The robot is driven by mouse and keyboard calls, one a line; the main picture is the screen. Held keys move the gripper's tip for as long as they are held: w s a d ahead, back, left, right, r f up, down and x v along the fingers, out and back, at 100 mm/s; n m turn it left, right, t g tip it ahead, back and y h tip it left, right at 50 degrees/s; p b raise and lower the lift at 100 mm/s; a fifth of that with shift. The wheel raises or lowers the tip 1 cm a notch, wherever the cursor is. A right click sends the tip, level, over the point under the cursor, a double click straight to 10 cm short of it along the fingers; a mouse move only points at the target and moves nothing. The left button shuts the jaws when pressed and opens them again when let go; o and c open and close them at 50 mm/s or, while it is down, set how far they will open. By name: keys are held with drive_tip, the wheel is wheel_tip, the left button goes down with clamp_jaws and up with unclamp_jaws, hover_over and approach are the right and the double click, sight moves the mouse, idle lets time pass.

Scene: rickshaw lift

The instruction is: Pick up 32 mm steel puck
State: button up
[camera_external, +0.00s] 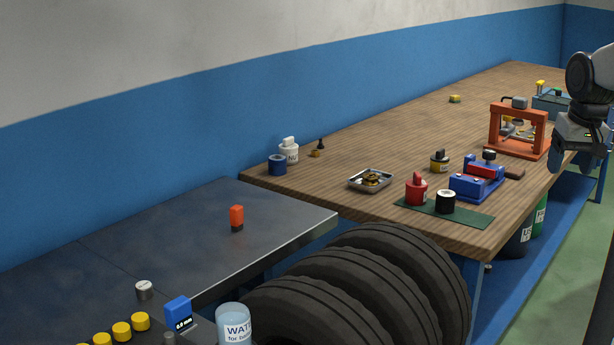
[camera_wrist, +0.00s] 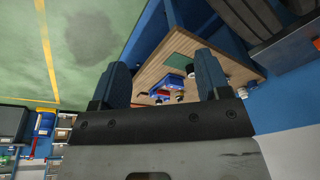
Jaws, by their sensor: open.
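A short silver steel cylinder (camera_external: 144,291), which looks like the steel puck, stands on the dark metal bench (camera_external: 240,250) at the lower left of the external view. Its size cannot be read. My gripper (camera_external: 578,158) is at the far right of the external view, above the right edge of the wooden bench (camera_external: 330,160) and far from the puck. In the wrist view my gripper (camera_wrist: 163,72) has its two blue fingers wide apart with nothing between them. The puck cannot be made out in the wrist view.
Near the puck are a blue gauge block (camera_external: 178,312), several yellow cylinders (camera_external: 122,331), a water jar (camera_external: 233,325) and a red-orange block (camera_external: 237,217). Large tyres (camera_external: 400,280) stand in front of the benches. An orange press (camera_external: 517,130) stands near my gripper.

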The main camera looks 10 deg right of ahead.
drive_tip(key=w+a+f+m+g+y, duration=0.1)
drive_tip(key=w+a+g+y, duration=0.1)
drive_tip(key=w+a, duration=0.75)
drive_tip(key=w+a+f+m+g+y, duration=0.2)
drive_tip(key=w+a, duration=0.2)
drive_tip(key=a, duration=1)
drive_tip(key=w+a+f+m+g+y, duration=0.15)
drive_tip(key=w+a, duration=0.45)
drive_tip(key=a, duration=0.6)
drive_tip(key=m+g+y, duration=0.4)
drive_tip(key=m+g, duration=0.1)
approach(146, 284)
drive_tip(key=shift+s+a+f, duration=0.25)
drive_tip(key=shift+a+f, duration=0.2)
drive_tip(key=shift+a, duration=0.05)
drive_tip(key=shift+s+a+f+g+y, duration=0.1)
drive_tip(key=shift+a+g+y, duration=0.1)
drive_tip(key=shift+g+y, duration=0.05)
drive_tip(key=shift+x, duration=1.25)
drive_tip(key=shift+x, duration=2.6)
